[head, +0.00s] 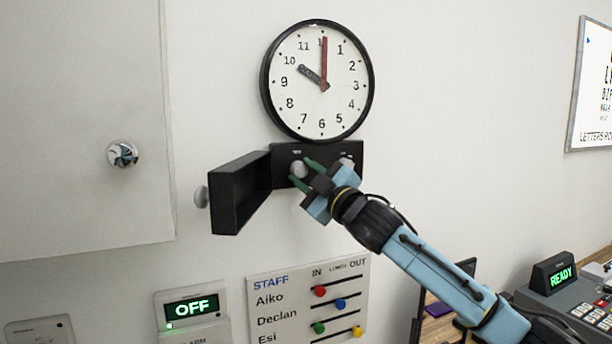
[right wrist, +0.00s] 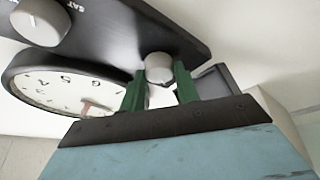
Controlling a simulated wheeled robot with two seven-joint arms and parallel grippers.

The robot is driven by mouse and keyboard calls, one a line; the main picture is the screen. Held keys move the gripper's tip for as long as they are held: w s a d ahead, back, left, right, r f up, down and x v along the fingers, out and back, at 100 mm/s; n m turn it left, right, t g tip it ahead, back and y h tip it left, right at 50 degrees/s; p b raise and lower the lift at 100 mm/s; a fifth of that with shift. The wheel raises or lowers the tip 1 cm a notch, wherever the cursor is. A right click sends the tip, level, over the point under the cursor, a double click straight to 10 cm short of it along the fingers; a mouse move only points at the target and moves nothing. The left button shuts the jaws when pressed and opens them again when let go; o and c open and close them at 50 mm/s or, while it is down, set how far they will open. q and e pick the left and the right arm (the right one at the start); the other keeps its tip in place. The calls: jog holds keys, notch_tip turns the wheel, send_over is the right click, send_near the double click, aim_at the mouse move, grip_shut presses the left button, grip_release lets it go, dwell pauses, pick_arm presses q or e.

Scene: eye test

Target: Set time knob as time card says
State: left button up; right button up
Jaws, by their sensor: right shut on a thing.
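A round wall clock (head: 345,105) has a short dark hand near 10 and a long red hand near 12; part of its face shows in the right wrist view (right wrist: 45,88). Below it is a black control box (head: 277,160) with its door (head: 240,192) swung open to the left. My right gripper (head: 304,174) is shut on the box's left grey knob (head: 298,169), which sits between the green fingers in the right wrist view (right wrist: 158,68). The label above this knob is too small to read. A second knob (right wrist: 40,22) sits beside it. I see no time card. My left gripper is not in view.
A white cabinet door with a round metal knob (head: 122,154) is at left. Below are an "OFF" display (head: 191,307) and a STAFF board (head: 285,290) with coloured sliders. A desk device reads "READY" (head: 561,277). An eye chart (head: 595,100) hangs at right.

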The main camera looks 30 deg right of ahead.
jog(key=o, duration=1)
jog(key=shift+c, duration=0.2)
jog(key=b+v, duration=0.6)
jog(key=v, duration=0.7)
jog(key=shift+s, duration=0.2)
jog(key=shift+d, duration=0.1)
